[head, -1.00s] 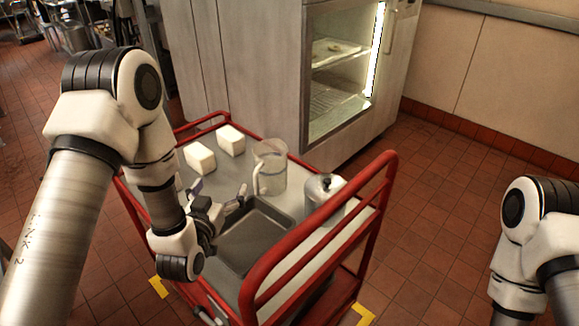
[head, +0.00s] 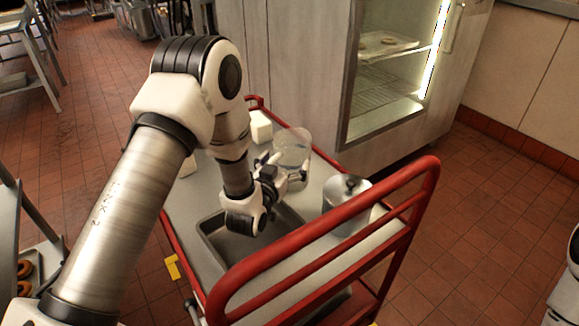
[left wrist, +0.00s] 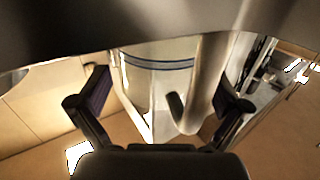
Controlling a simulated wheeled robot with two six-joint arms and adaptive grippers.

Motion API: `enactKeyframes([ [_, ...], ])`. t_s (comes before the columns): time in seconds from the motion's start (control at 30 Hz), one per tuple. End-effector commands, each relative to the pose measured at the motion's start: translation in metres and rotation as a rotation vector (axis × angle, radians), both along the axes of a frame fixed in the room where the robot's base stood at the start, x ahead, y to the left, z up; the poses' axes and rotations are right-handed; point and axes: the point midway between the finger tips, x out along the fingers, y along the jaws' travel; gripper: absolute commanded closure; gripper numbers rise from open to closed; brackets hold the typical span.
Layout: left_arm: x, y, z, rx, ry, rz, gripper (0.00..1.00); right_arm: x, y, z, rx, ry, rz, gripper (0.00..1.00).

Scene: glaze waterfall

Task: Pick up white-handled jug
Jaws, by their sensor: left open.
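The clear jug (head: 292,146) stands on the red-framed cart, towards its far side. My left gripper (head: 280,168) is at the jug's near side in the head view and covers its handle there. In the left wrist view, the white handle (left wrist: 205,85) and the clear jug body (left wrist: 160,82) show between the two fingers of my left gripper (left wrist: 166,95). The fingers are spread apart, with the handle nearer the right one. I cannot tell whether either finger touches it. My right gripper is out of view.
The cart (head: 303,232) has a raised red rail on its near right side. A grey tray (head: 218,248) lies below my left gripper, and a lidded metal pot (head: 345,200) stands to the right. A white block (head: 260,127) is behind. A lit cabinet (head: 395,75) stands beyond.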

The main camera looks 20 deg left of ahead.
Motion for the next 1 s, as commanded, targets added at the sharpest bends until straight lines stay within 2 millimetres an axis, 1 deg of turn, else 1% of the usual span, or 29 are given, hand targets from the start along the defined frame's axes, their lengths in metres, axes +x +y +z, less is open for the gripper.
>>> enactKeyframes([
  [0.07,0.0063,0.0003,-0.0004,0.0,0.0,0.0,0.0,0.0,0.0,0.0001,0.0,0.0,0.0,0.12],
  [0.23,0.007,0.0004,-0.0009,0.0,0.001,0.0,0.0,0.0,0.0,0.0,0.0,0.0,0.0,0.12],
  [0.27,0.007,0.0004,-0.0009,0.0,0.001,0.0,0.04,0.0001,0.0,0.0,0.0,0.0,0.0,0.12],
  [0.3,0.0069,0.0004,-0.0008,0.0,0.001,0.0,0.18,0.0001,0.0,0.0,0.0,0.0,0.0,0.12],
  [0.37,0.0068,0.0005,-0.0008,0.0,0.001,0.0,0.39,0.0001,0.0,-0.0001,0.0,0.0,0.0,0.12],
  [0.4,0.0068,0.0005,-0.0008,0.0,0.001,0.0,0.53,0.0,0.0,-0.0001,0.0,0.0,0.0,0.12],
  [0.47,0.0067,0.0005,-0.0008,0.0,0.001,0.0,0.74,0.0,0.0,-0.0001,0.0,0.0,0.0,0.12],
  [0.5,0.0067,0.0005,-0.0008,0.0,0.001,0.0,0.89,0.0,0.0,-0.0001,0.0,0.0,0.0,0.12],
  [0.53,0.0067,0.0005,-0.0008,0.0,0.001,0.0,0.99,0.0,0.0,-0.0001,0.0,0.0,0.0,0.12],
  [0.87,0.0068,0.0005,-0.0004,0.0,0.0,0.0,1.0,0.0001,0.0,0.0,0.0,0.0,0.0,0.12],
  [0.93,0.0069,0.0005,0.0017,0.0,-0.001,0.0,1.0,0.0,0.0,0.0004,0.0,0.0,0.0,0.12],
  [1.0,0.007,0.0006,0.0088,0.0,-0.002,0.0,1.0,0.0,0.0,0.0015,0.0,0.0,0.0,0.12],
])
